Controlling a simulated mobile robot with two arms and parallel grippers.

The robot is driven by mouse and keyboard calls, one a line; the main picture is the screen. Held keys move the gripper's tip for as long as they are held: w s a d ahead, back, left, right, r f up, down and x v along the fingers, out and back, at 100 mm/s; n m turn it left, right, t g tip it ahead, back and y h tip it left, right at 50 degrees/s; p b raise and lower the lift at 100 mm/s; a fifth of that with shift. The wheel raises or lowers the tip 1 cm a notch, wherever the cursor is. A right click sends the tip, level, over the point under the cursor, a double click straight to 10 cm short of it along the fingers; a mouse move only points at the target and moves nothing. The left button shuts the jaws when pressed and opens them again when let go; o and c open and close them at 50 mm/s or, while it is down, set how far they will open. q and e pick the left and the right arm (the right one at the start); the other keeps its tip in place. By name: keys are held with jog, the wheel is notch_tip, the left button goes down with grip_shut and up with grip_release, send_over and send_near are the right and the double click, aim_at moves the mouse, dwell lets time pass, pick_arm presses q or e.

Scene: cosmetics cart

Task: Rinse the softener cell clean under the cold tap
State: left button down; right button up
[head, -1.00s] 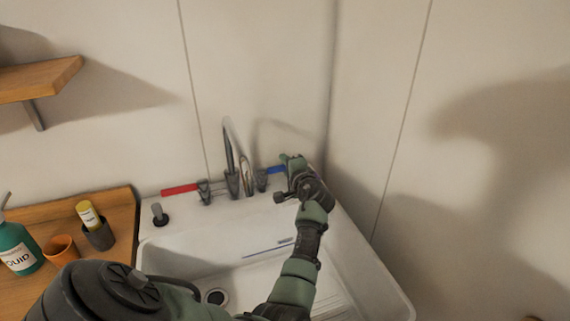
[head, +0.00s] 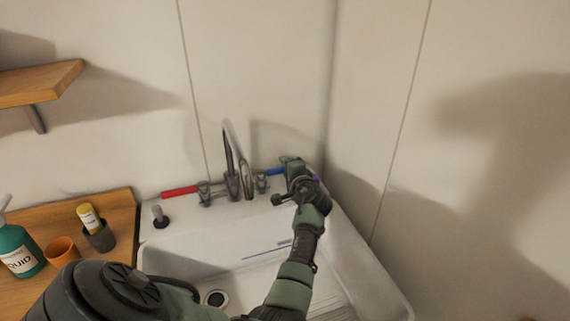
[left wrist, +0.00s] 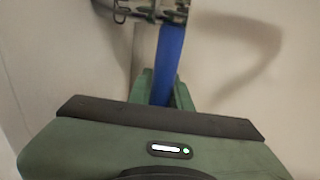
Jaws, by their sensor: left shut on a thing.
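The blue cold tap handle (head: 275,171) sticks out to the right of the chrome tap (head: 231,165) at the back of the white sink. My left gripper (head: 288,164) is shut on the outer end of this handle. In the left wrist view the blue handle (left wrist: 168,58) runs down between the two green fingers (left wrist: 164,94). The red handle (head: 180,190) points left on the other side of the tap. I cannot make out the softener cell in either view. I cannot tell whether water runs from the spout. My right gripper is out of view.
The white sink (head: 170,259) has a dark drain (head: 215,298) at lower left. A wooden counter (head: 122,208) on the left holds a teal pump bottle (head: 17,250), an orange cup (head: 62,251) and a grey holder (head: 101,238) with a yellow item. Walls stand close behind and right.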

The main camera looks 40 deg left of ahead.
pick_arm(q)
jog(key=shift+s+d+r+m+t+h+p, duration=0.1)
jog(key=shift+s+d+m+t+h+p, duration=0.35)
jog(key=shift+p, duration=1.25)
jog(key=shift+s+d+r+m+t+h+p, duration=0.15)
jog(key=shift+d+m+t+h+p, duration=0.3)
jog(key=shift+m+t+h+p, duration=0.95)
jog(key=shift+s+d+r+m+t+h+p, duration=0.15)
jog(key=shift+d+m+t+p, duration=0.35)
jog(key=shift+p, duration=1.55)
jog(key=shift+s+d+f+m+t+h+p, duration=0.25)
jog(key=shift+d+m+t+h+p, duration=0.35)
jog(key=shift+p, duration=0.4)
jog(key=shift+a, duration=0.15)
jog(key=c, duration=1.5)
grip_release()
jog(key=shift+c, duration=0.2)
jog(key=shift+o, duration=1.2)
jog(key=shift+f, duration=0.2)
jog(key=v, duration=0.8)
jog(key=shift+a+r, duration=0.1)
jog(key=shift+w, duration=0.1)
